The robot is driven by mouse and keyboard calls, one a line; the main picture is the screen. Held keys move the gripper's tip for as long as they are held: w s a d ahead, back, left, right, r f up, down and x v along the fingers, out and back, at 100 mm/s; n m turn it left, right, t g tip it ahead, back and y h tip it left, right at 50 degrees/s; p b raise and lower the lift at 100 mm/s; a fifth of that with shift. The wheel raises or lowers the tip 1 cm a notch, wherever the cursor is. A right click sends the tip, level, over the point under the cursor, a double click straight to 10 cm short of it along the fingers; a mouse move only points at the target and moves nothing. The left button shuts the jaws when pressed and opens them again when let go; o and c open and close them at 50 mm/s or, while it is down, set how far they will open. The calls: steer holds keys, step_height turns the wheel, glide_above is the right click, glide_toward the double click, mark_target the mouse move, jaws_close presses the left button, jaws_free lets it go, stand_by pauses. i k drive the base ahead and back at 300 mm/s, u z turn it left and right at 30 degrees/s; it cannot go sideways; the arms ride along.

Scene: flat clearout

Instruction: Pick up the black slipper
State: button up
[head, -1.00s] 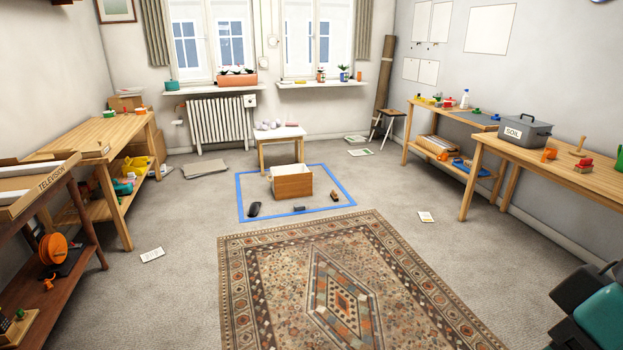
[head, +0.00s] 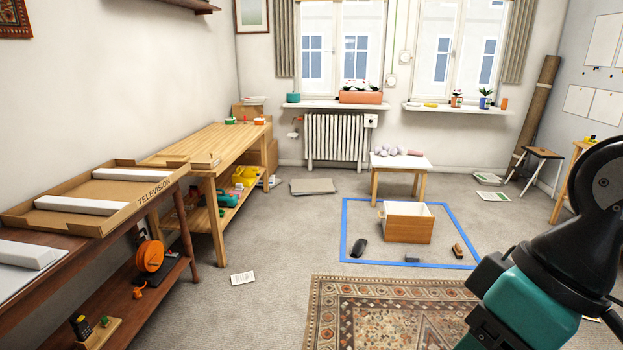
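The black slipper (head: 359,247) is a small dark shape on the grey carpet. It lies inside the blue tape outline (head: 344,225), near its front left corner and left of an open wooden box (head: 409,229). Nothing covers the slipper in the head view. Part of my arm shows large at the right edge of the view, well apart from the slipper. My gripper's fingers do not show.
A small grey block (head: 411,259) and a brown brush-like object (head: 458,251) lie inside the outline. A white-topped stool (head: 402,162) stands behind the box. A patterned rug (head: 330,315) lies in front. Wooden benches (head: 215,160) line the left wall. Open carpet lies left of the outline.

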mark_target(358, 248)
steer(key=u, duration=0.35)
steer(key=i, duration=2.15)
steer(key=z, duration=0.15)
steer(key=i, duration=2.05)
steer(key=z, duration=0.8)
steer(key=i, duration=0.8)
steer(key=z, duration=0.2)
